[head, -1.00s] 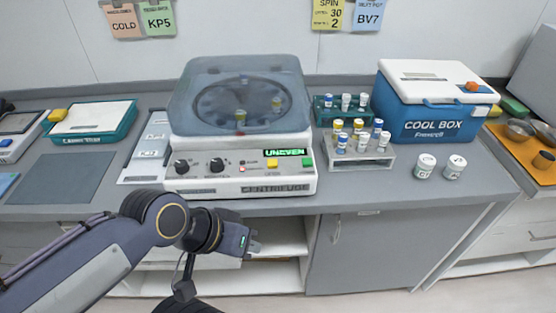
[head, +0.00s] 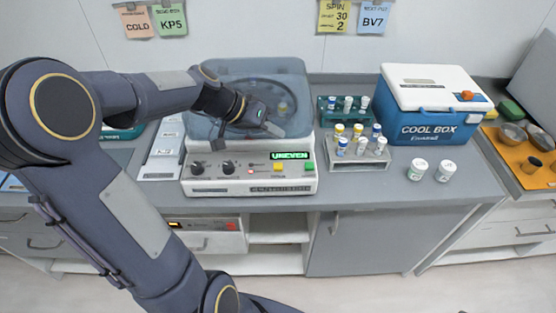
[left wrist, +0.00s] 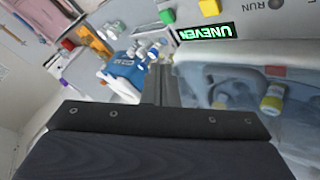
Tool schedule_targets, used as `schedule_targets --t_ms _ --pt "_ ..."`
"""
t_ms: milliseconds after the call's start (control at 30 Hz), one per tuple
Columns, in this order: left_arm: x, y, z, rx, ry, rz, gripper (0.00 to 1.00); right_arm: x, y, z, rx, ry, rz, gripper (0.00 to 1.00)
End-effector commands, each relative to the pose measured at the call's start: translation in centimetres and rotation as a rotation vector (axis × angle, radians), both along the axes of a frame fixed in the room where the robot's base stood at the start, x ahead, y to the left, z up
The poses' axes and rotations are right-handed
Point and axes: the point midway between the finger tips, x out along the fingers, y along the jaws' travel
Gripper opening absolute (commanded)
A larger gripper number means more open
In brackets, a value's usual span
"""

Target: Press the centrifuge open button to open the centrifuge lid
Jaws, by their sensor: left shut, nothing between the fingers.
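The white centrifuge (head: 230,188) stands on the counter with its translucent blue lid (head: 290,70) down. Its display (head: 290,155) reads "UNEVEN". A yellow button (head: 279,167) and a green button (head: 309,166) are on the front panel; their labels are too small to read. In the left wrist view, the green button (left wrist: 167,16) and yellow button (left wrist: 210,7) show beside the display (left wrist: 207,32). My left gripper (head: 274,130) is shut and empty, over the front of the lid behind the panel, apart from the buttons. My right gripper is not in view.
Tube racks (head: 358,161) with several capped tubes stand right of the centrifuge. Two white jars (head: 417,169) and a blue cool box (head: 435,127) stand farther right. Papers hang on the wall behind. The space in front of the panel is clear.

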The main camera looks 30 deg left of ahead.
Motion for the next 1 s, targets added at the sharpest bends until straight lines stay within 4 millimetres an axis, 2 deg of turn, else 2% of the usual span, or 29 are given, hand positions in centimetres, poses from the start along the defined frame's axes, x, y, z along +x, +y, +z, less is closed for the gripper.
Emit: schedule_targets --t_ms 267,467,833,900,1000 --pt "-0.1 -0.1 -0.2 0.0 0.001 -0.001 0.0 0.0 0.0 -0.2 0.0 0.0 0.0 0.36" --pt "-0.1 -0.1 -1.4 0.0 0.002 0.0 0.0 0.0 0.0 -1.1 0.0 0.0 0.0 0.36" --pt "-0.1 -0.1 -6.6 0.0 0.003 -0.001 0.0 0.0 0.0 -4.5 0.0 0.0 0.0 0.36" --pt "-0.1 -0.1 -7.7 0.0 0.002 -0.001 0.0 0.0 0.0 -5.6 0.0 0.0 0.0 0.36" --pt "-0.1 -0.1 -8.5 0.001 0.0 -0.001 0.0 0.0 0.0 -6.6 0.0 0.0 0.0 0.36"
